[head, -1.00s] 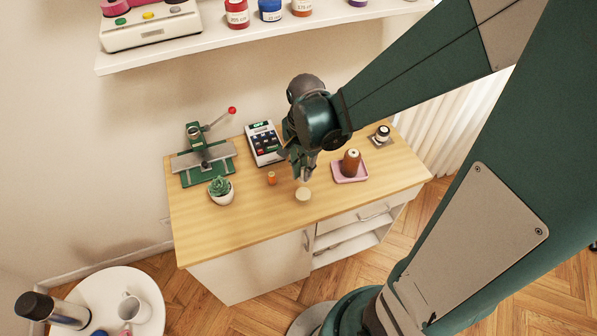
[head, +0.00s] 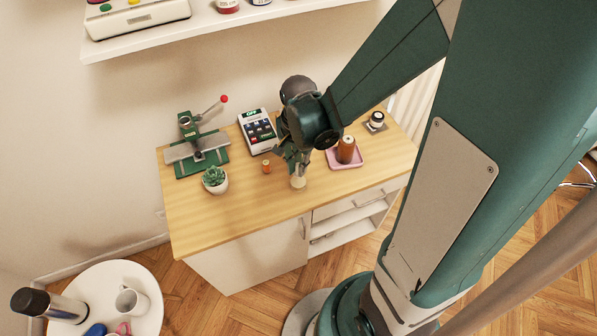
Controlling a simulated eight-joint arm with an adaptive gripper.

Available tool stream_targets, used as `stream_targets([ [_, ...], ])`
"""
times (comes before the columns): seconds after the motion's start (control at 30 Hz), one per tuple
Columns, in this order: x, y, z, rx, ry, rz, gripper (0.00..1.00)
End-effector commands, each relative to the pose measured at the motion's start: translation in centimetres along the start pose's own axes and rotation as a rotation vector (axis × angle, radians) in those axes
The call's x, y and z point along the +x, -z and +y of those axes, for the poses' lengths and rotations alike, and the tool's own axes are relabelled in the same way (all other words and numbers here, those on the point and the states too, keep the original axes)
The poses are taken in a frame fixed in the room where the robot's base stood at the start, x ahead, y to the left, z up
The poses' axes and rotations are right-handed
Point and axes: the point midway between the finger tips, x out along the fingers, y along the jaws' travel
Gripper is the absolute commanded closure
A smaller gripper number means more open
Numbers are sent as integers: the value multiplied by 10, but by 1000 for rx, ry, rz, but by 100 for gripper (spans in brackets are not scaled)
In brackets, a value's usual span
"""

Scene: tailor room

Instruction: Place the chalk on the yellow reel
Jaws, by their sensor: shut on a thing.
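A small pale cream round piece (head: 298,183), which looks like the chalk, is at the middle of the wooden table top, near its front edge. My gripper (head: 297,174) points down over it and is shut on it. The fingers are small and partly dark here, and I cannot tell whether the piece is clear of the table. No reel looks plainly yellow. A small orange reel (head: 266,167) stands left of my gripper. A larger brown-orange reel (head: 346,149) stands upright on a pink tray (head: 360,164) to the right.
A calculator-like device (head: 257,131) stands behind my gripper. A potted succulent (head: 215,181) and a green press (head: 199,150) with a red-knobbed lever are at left. A dark-lidded jar (head: 376,119) is at back right. The table's front left (head: 225,222) is clear.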

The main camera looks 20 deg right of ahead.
Motion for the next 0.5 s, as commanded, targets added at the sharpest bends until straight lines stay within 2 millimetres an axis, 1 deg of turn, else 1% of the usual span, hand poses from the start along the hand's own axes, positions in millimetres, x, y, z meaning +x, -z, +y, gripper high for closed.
stream_targets([
  [0.03,6,0,0,0,0,0,96],
  [0.23,24,0,0,0,0,0,96],
  [0.37,30,0,0,0,0,0,96],
  [0.5,31,0,0,0,0,0,96],
])
